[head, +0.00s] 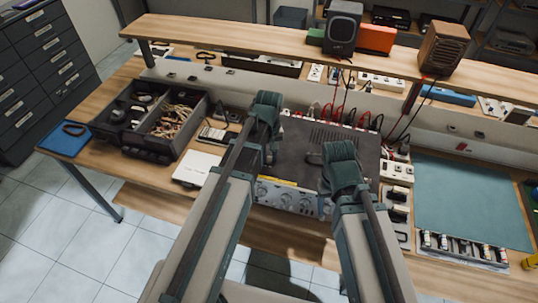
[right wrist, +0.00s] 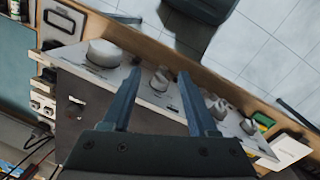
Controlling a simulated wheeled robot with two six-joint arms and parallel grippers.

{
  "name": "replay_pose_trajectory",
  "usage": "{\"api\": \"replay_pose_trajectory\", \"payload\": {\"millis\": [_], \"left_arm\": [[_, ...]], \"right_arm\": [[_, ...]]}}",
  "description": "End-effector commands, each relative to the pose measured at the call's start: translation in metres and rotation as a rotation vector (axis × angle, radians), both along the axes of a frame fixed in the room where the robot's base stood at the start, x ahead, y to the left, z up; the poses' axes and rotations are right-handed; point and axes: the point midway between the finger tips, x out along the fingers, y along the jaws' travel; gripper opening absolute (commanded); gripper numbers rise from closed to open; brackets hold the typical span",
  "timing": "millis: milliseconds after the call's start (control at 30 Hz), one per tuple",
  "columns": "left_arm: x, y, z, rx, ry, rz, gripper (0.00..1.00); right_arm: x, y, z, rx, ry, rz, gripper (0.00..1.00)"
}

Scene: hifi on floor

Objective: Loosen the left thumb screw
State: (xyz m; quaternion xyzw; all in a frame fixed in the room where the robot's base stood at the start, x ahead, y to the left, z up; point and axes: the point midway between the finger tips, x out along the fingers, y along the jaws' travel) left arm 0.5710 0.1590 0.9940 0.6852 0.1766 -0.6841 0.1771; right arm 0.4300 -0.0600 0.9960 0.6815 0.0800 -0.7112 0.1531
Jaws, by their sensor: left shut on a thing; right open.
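The hifi (head: 300,140) is a dark flat box with a silver front panel of knobs, standing on the bench. My left gripper (head: 258,145) is at its left side; my own wrist hides the fingertips and the left thumb screw. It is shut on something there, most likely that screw. My right gripper (head: 314,158) is over the right part of the hifi's top, empty. In the right wrist view its two fingers (right wrist: 157,80) are spread apart, with the front panel (right wrist: 145,92) and its knobs behind them. Contact with the panel cannot be told.
A dark divided tray (head: 150,118) stands at the left, and a white box (head: 198,168) lies left of the hifi. Red and black cables (head: 335,112) run behind the hifi. A shelf (head: 270,45) spans the back. A teal mat (head: 470,205) at the right is clear.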

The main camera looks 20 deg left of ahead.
Motion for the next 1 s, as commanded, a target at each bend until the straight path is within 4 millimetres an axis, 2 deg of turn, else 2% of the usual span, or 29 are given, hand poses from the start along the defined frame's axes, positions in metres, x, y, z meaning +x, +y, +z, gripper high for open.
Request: {"api": "replay_pose_trajectory", "payload": {"millis": [1000], "left_arm": [[-0.0001,0.0003,0.0000,-0.002,0.000,0.944,0.00]], "right_arm": [[0.0000,0.0000,0.0000,0.000,0.000,0.000,0.59]]}}
